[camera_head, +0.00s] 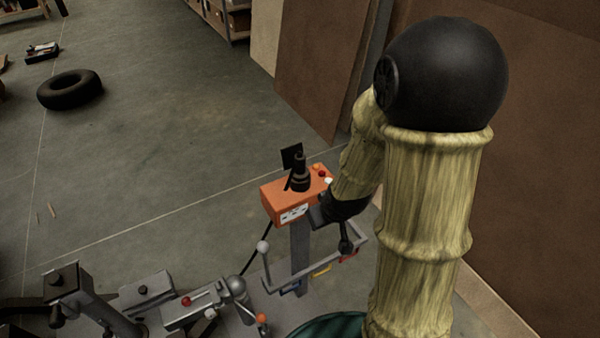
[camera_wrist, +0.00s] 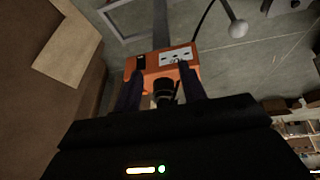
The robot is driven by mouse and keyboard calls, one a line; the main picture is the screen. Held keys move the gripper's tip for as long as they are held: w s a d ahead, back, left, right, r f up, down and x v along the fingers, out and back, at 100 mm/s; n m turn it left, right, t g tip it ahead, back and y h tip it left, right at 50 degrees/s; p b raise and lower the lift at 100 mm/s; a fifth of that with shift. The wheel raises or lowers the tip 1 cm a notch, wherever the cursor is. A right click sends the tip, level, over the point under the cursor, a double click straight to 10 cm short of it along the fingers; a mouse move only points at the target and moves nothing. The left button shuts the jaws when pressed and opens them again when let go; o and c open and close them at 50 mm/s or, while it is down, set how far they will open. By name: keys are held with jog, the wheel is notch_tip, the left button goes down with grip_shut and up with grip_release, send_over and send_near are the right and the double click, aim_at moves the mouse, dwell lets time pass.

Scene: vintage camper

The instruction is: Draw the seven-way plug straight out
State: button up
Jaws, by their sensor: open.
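An orange box (camera_head: 283,203) with a white socket panel on its front sits on top of a grey post. A dark ribbed plug (camera_head: 300,180) stands up from the box top, beside a raised black square flap (camera_head: 292,157). In the wrist view the orange box (camera_wrist: 177,62) lies ahead, and the dark plug (camera_wrist: 164,91) shows between the two fingers. My gripper (camera_wrist: 160,80) is open, a finger on either side of the plug. Whether the fingers touch it cannot be told. In the head view the gripper's fingers are largely hidden around the box's right end.
A grey frame with a white ball-topped rod (camera_head: 263,248) surrounds the post below the box. Trailer hitch hardware (camera_head: 235,290) stands at the lower left. Brown panels (camera_head: 320,70) lean behind. A tyre (camera_head: 70,89) lies far off; the floor between is mostly clear.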

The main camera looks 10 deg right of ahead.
jog(key=w+f+m+t+y+p, duration=0.1)
jog(key=w+f+t, duration=0.3)
jog(key=t, duration=0.8)
jog(key=shift+w+d+f+t+y+p, duration=0.3)
jog(key=shift+w+d+y+p, duration=0.15)
jog(key=shift+w, duration=0.6)
